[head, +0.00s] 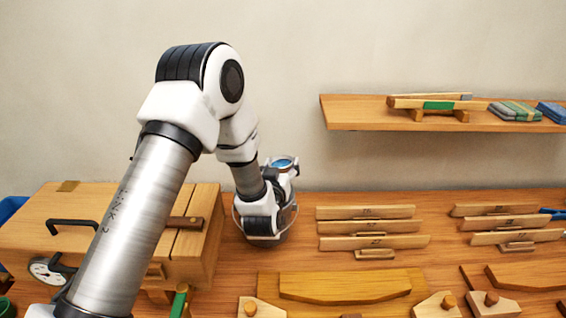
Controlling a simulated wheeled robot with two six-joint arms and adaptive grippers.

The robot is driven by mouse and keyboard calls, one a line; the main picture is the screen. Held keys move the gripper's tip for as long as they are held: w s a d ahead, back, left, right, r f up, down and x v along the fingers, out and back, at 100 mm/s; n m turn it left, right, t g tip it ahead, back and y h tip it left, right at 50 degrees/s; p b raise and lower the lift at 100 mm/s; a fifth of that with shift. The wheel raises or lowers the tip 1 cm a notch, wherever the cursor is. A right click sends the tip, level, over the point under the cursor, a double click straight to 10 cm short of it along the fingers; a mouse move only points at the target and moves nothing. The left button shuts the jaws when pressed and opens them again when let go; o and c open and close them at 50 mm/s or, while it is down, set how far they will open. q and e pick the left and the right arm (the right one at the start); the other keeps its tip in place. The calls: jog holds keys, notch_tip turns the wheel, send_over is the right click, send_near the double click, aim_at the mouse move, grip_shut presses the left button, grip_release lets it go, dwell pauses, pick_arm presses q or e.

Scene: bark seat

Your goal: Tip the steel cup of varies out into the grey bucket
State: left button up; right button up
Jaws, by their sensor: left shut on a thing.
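My left gripper (281,173) is at the end of the arm that comes in from the left. It is shut on the steel cup (283,162), whose round rim shows with blue inside it. The cup looks roughly upright. The grey bucket (286,228) stands on the bench below and behind my wrist, which hides much of it. A thin wire handle shows at its sides. The cup is above the bucket's far side in the picture; I cannot tell its exact height. My right gripper is not in view.
Wooden racks (370,227) and shaped wood pieces (345,286) cover the bench to the right. A wall shelf (360,117) holds a wooden tool and folded cloths.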

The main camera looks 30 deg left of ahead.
pick_arm(q)
jog(key=shift+s+f+n+b, duration=0.2)
jog(key=shift+f+n+b, duration=0.2)
jog(key=shift+n, duration=0.2)
jog(key=f+n+b, duration=0.1)
jog(key=n, duration=0.1)
jog(key=w+a+f+n+b, duration=0.1)
jog(key=n, duration=0.1)
jog(key=shift+a+f, duration=0.1)
jog(key=shift+f+n+b, duration=0.1)
jog(key=shift+n+b, duration=0.25)
jog(key=shift+n, duration=0.55)
jog(key=n, duration=0.2)
jog(key=s+a+n+b, duration=0.1)
jog(key=n, duration=0.1)
jog(key=shift+t, duration=0.3)
jog(key=shift+s+a+n+b, duration=0.1)
jog(key=shift+a+n+b, duration=0.25)
jog(key=shift+n+b, duration=1)
jog(key=shift+s+a+n+b, duration=0.15)
jog(key=shift+a+n+b, duration=0.15)
jog(key=shift+n+b, duration=0.95)
jog(key=shift+s+a+n+b, duration=0.1)
jog(key=shift+a+n+b, duration=0.25)
jog(key=shift+n+b, duration=1)
jog(key=shift+t+h+p, duration=0.3)
jog(key=shift+p, duration=0.1)
